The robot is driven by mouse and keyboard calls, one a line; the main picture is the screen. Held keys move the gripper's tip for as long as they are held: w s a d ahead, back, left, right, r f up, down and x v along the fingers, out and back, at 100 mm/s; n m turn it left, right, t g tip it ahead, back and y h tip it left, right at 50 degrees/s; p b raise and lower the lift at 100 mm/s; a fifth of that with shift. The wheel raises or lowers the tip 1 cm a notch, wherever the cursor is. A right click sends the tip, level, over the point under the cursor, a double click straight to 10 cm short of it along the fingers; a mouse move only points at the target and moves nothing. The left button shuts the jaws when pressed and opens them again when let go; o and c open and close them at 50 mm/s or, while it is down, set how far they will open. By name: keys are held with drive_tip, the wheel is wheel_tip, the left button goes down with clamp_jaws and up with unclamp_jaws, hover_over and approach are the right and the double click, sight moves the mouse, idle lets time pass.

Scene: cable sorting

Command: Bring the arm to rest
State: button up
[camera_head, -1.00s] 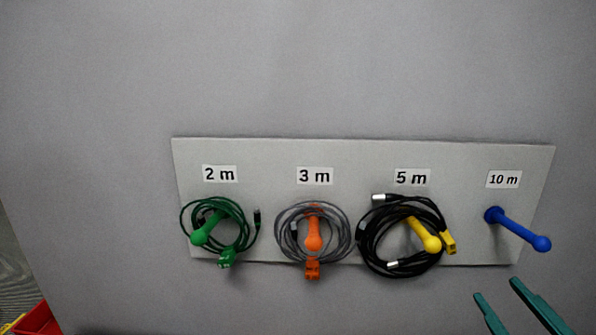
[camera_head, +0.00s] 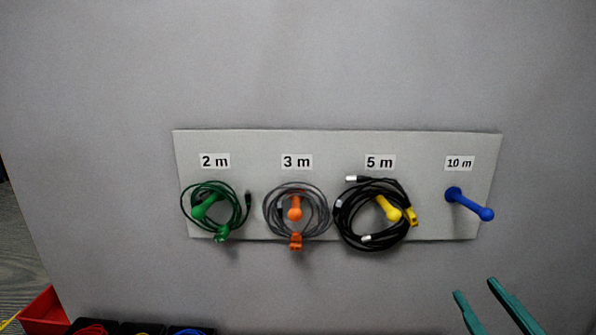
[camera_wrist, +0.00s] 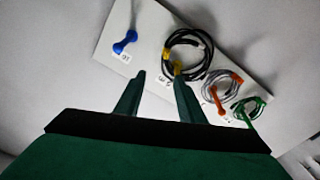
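My gripper (camera_head: 492,312) is at the lower right of the head view, below the blue peg, with its two green fingers apart and nothing between them. It also shows open and empty in the wrist view (camera_wrist: 158,88). The wall board (camera_head: 340,145) carries labelled pegs. A green cable coil (camera_head: 240,212) hangs on the green 2 m peg, a grey coil (camera_head: 268,212) on the orange 3 m peg, and a black coil (camera_head: 342,222) on the yellow 5 m peg. The blue 10 m peg (camera_head: 468,203) is bare.
A red bin (camera_head: 42,308) stands at the lower left. Beside it are dark bins holding red cable (camera_head: 92,330), yellow cable (camera_head: 143,333) and blue cable (camera_head: 188,331), cut off by the frame's edge. The wall around the board is clear.

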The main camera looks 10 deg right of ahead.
drive_tip(key=w+a+f+m+h, duration=0.1)
drive_tip(key=w+a+f+m, duration=0.2)
drive_tip(key=f, duration=0.4)
drive_tip(key=w+a+f+m, duration=0.3)
drive_tip(key=w+f, duration=0.1)
drive_tip(key=f, duration=0.2)
drive_tip(key=s+a+f+m+g, duration=0.1)
drive_tip(key=a+f, duration=0.4)
drive_tip(key=f, duration=0.3)
drive_tip(key=s+a+f+m, duration=0.1)
drive_tip(key=a+f+m, duration=0.1)
drive_tip(key=a+f, duration=0.45)
drive_tip(key=s+a+f+n+g, duration=0.1)
drive_tip(key=s+a+f+n, duration=0.1)
drive_tip(key=s+a+f, duration=0.85)
drive_tip(key=s+a+f+n+y, duration=0.2)
drive_tip(key=s+a+n+y, duration=0.2)
drive_tip(key=s, duration=0.9)
drive_tip(key=a, duration=0.3)
drive_tip(key=shift+s+a+f+g+y, duration=0.15)
drive_tip(key=shift+s+g+y, duration=0.15)
drive_tip(key=shift+s+y, duration=0.1)
